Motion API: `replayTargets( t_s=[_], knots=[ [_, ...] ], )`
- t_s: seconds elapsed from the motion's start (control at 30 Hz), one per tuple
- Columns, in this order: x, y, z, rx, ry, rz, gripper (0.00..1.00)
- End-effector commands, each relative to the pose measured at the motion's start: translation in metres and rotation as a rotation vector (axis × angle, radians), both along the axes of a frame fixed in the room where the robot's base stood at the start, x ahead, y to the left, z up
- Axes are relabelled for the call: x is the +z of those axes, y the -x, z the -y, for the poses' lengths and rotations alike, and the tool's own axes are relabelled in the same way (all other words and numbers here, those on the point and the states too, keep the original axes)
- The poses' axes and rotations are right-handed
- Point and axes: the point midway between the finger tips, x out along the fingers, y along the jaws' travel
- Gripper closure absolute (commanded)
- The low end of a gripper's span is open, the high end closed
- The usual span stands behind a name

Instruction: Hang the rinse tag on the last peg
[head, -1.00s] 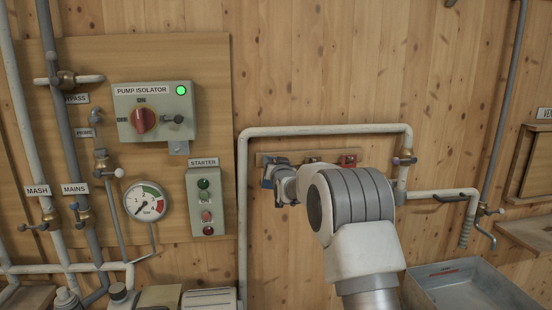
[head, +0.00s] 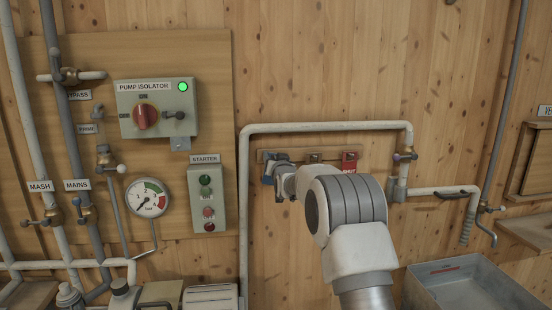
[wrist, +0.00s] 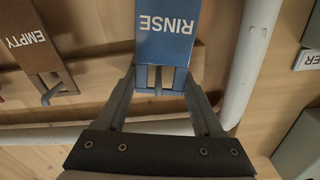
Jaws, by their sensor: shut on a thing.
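The blue rinse tag (wrist: 166,38), lettered RINSE, hangs between the fingertips of my gripper (wrist: 160,85) in the wrist view. The fingers are shut on its edges, near the end that has a slot. A small pale peg shows at that slot, but I cannot tell whether it passes through. In the head view the tag (head: 267,170) is a small blue patch at the left end of the peg board (head: 262,154), with my gripper (head: 280,172) against it and partly hiding it.
A brown EMPTY tag (wrist: 38,45) is on a hook beside the rinse tag. A red tag (head: 349,163) is at the board's right end. A white pipe (head: 325,127) frames the board above and at the sides. A grey trough (head: 460,285) stands lower right.

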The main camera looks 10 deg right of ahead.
Motion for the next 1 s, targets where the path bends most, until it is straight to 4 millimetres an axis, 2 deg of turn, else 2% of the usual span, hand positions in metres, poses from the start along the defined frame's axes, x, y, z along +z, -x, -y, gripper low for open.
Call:
replayTargets(
  t_s=[0.27,0.3,0.47,1.0],
  knots=[
    [-0.0024,-0.0008,-0.0002,0.001,-0.001,-0.003,0.91],
    [-0.0025,-0.0008,-0.0002,0.001,-0.001,-0.003,0.28],
    [-0.0025,-0.0008,-0.0006,0.001,-0.001,-0.003,0.0],
    [-0.001,-0.0007,-0.0057,0.007,-0.003,-0.001,0.0]
  ],
)
